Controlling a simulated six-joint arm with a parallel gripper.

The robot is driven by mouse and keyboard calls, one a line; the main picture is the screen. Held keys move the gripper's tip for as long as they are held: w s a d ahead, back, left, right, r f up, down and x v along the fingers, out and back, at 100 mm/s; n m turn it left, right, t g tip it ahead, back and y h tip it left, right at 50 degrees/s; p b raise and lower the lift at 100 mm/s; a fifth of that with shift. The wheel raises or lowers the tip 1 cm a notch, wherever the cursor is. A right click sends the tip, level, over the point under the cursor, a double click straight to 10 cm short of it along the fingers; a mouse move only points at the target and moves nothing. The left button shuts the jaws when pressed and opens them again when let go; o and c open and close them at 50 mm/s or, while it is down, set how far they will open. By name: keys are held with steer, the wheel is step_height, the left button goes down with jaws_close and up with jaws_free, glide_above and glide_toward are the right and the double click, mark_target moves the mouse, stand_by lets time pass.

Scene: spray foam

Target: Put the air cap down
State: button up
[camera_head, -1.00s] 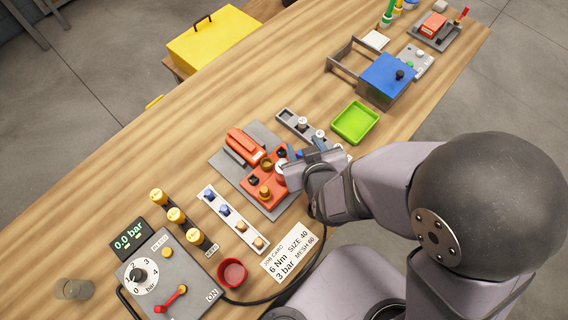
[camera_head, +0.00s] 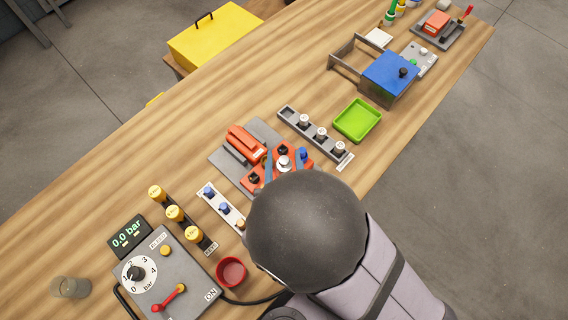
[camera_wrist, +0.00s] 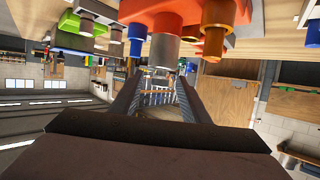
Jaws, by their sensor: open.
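A pale grey cap (camera_head: 284,162), apparently the air cap, sits on the red fixture (camera_head: 252,182) at the middle of the bench. In the wrist view a grey cylinder (camera_wrist: 164,52) hangs from the red body (camera_wrist: 170,14) in the inverted picture, between blue and orange fittings. My gripper (camera_wrist: 158,80) is open, its two dark fingers apart, with the grey cylinder's end at the gap between the tips. I cannot tell whether they touch. In the head view my arm hides part of the fixture.
A grey rack (camera_head: 295,125) holds three pale caps (camera_head: 321,133); its far-left slot looks empty. A green tray (camera_head: 375,116) stands to its right. A white strip (camera_head: 210,203) with blue and orange pieces and a red cup (camera_head: 231,271) lie near my arm.

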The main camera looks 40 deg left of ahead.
mark_target(284, 156)
steer(key=x, duration=0.2)
steer(key=shift+w+a, duration=0.25)
steer(key=shift+w, duration=0.1)
steer(key=shift+x, duration=0.9)
steer(key=shift+s+f, duration=0.1)
jaws_close()
